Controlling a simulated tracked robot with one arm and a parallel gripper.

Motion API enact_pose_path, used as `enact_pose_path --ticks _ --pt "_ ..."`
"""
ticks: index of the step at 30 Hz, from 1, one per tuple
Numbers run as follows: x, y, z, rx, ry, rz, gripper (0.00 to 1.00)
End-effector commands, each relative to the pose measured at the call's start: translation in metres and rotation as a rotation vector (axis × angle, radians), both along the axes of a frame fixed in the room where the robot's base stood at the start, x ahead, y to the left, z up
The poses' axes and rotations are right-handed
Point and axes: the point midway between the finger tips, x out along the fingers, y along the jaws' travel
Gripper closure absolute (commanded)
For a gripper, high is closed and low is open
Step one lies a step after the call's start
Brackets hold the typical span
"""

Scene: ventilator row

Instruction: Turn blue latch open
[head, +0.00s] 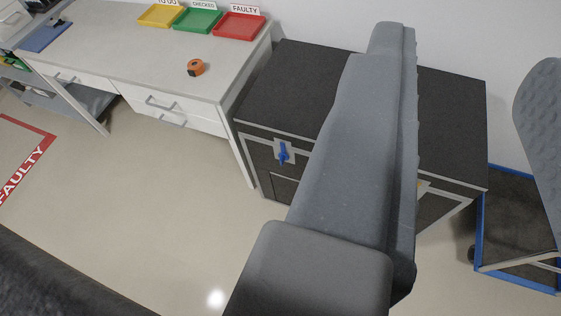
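The blue latch (283,153) is on the front face of a dark case (275,95) with light metal edges, near its left side. The latch sits on a pale plate, and its handle points roughly up and down in the picture. My grey arm crosses the middle of the view and covers the centre of the case. My gripper's fingers cannot be made out in this view, and nothing of mine is seen touching the latch.
A white bench (140,60) with drawers stands left of the case. It carries yellow (161,16), green (197,20) and red trays (239,25) and an orange tape measure (195,68). A blue-framed cart (515,280) stands at right. Floor before the case is clear.

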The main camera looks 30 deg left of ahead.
Motion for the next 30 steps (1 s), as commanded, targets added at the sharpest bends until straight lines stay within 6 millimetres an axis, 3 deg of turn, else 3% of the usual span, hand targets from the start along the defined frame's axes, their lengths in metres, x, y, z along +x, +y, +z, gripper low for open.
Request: enact_pose_path --ticks 5,11,15,21,30 --pt "0.013 0.006 -0.006 0.008 0.000 0.011 0.69" --pt "0.079 0.037 -0.046 0.052 -0.002 0.056 0.69" --pt "0.136 0.068 -0.091 0.098 -0.011 0.087 0.69" --pt "0.204 0.110 -0.163 0.165 -0.024 0.106 0.69" --pt "0.275 0.167 -0.294 0.232 -0.043 0.090 0.69"
